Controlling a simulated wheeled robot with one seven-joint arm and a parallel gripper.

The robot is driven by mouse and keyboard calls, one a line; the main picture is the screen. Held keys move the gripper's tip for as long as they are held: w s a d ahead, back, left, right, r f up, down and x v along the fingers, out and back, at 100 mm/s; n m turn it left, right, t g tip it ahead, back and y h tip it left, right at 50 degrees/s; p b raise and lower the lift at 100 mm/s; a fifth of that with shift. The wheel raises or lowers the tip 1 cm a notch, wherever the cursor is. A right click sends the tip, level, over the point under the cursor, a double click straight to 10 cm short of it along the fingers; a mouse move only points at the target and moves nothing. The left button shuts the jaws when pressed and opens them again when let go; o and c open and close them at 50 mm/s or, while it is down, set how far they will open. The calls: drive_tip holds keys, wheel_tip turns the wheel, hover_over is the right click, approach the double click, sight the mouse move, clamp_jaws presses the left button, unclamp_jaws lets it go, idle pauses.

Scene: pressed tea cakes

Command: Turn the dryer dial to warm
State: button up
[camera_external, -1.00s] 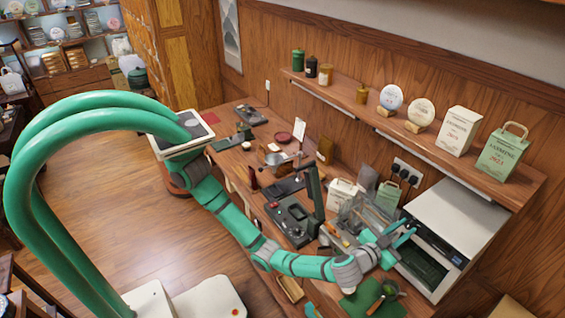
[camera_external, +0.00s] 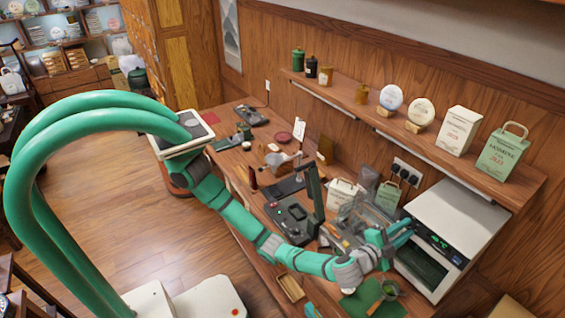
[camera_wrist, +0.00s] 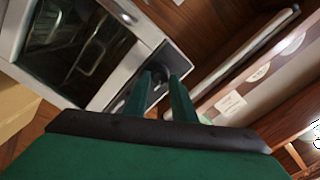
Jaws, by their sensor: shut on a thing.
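The dryer (camera_external: 458,213) is a white box at the right end of the counter, with a dark front panel and a dark glass window. Its display (camera_external: 438,240) glows green. In the wrist view the dryer window (camera_wrist: 72,45) shows metal racks inside. My gripper (camera_external: 408,232) is at the upper left of the dryer's front panel. In the wrist view my gripper (camera_wrist: 160,80) has its two green fingers close together on the dark dial (camera_wrist: 157,92), shut on it. The fingers hide most of the dial, so its setting cannot be read.
A wooden wall shelf (camera_external: 445,140) with tea bags and round cakes runs above the dryer. A clear container (camera_external: 365,218), a white bag (camera_external: 342,194) and a green mat (camera_external: 360,300) crowd the counter near my arm. Plugs (camera_external: 405,175) sit on the wall behind.

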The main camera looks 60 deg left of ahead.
drive_tip(key=shift+d+m, duration=0.1)
drive_tip(key=shift+m, duration=0.3)
drive_tip(key=o, duration=1)
drive_tip(key=s, duration=1.1)
